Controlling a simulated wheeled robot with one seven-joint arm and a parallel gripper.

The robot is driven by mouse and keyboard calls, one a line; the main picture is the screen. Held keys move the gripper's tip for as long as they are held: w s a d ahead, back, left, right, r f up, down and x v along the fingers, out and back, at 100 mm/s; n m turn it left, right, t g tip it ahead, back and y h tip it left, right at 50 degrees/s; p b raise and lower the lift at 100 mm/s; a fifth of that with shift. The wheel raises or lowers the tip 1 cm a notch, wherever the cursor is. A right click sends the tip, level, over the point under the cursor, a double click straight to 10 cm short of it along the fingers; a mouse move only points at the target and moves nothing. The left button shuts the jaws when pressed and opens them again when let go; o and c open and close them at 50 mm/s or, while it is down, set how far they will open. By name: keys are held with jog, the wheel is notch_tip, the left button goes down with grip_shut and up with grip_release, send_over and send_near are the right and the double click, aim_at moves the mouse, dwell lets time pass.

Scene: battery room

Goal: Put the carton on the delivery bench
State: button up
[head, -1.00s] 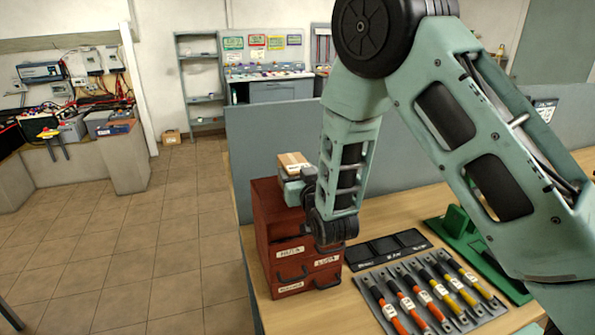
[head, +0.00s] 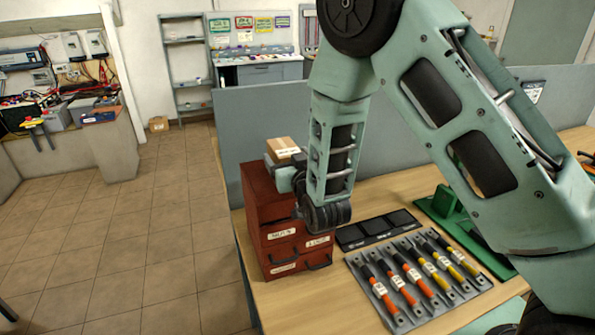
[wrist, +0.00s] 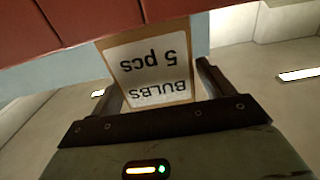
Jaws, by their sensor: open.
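A small tan carton (head: 284,147) is at the top of the red drawer cabinet. In the wrist view the carton (wrist: 150,65) shows a white label reading "BULBS 5 pcs", upside down. My gripper (wrist: 160,85) has its two fingers apart, one on each side of the carton. In the head view my gripper (head: 284,160) is at the cabinet top, partly hidden by my arm. I cannot tell whether the fingers touch the carton. No bench in view is marked as the delivery bench.
The red cabinet (head: 262,195) stands on a wooden table (head: 350,290) with a fuse-like tool tray (head: 400,318) and a green stand (head: 425,204). A grey partition (head: 240,130) is behind. Another carton (head: 158,124) lies on the far floor. Tiled floor (head: 130,235) is clear at left.

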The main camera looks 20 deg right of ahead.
jog(key=s+p, duration=0.6)
jog(key=s, duration=0.5)
